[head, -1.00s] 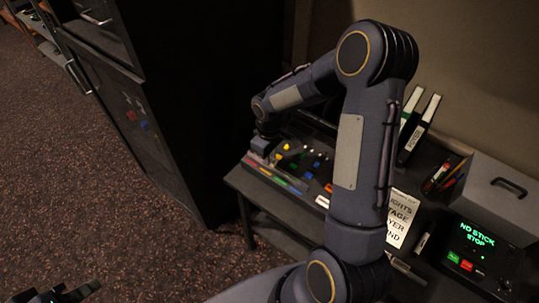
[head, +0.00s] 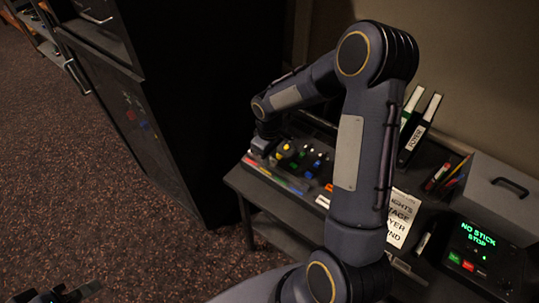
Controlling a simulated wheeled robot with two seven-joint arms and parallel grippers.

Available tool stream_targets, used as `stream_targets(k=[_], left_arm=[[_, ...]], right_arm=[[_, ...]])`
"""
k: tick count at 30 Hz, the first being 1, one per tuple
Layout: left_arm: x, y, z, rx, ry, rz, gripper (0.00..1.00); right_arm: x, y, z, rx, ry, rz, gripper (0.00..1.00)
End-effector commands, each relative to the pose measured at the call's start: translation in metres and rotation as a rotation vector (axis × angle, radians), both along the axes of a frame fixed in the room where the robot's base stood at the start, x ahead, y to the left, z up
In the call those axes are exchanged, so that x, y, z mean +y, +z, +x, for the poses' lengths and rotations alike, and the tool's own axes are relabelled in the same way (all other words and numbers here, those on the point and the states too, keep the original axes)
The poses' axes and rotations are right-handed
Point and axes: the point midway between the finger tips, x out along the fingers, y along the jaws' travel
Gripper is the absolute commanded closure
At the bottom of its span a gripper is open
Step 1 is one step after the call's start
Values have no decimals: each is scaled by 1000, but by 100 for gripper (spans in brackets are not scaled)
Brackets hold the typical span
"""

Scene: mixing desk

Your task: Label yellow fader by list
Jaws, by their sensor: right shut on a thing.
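The mixing desk (head: 313,183) stands at the table's left end, partly hidden by my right arm. A yellow fader cap (head: 288,148) shows near its back left, among green, blue and orange caps. The paper list (head: 403,207) lies right of my arm; its left part is covered, and "TAGE" and "ND" can be read. My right gripper (head: 262,149) points down at the desk's left end, just left of the yellow cap. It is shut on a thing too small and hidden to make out. My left gripper (head: 65,294) is at the bottom left, mostly cut off, away from the table.
Coloured strips (head: 278,181) and a white piece (head: 323,201) lie along the desk's front. Binders (head: 417,130), a pen holder (head: 437,179), a grey box (head: 496,195) and a screen reading "NO STICK STOP" (head: 478,234) stand at right. A dark cabinet (head: 190,100) is at left.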

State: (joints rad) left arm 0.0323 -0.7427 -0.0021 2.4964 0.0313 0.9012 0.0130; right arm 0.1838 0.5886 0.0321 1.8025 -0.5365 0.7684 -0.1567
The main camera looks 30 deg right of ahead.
Motion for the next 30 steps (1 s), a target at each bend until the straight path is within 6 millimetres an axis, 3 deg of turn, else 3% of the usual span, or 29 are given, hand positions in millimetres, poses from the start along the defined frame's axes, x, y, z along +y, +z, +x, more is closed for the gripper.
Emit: stream_targets(k=[8, 9, 15, 23, 30], left_arm=[[0, -3, 0, 0, 0, 0, 64], [0, -3, 0, 0, 0, 0, 64], [0, -3, 0, 0, 0, 0, 64], [0, -3, 0, 0, 0, 0, 64], [0, -6, 0, 0, 0, 0, 64]], right_arm=[[0, -3, 0, 0, 0, 0, 100], [0, -3, 0, 0, 0, 0, 80], [0, -3, 0, 0, 0, 0, 57], [0, -1, 0, -1, 0, 0, 57], [0, 30, 1, -7, -1, 0, 57]])
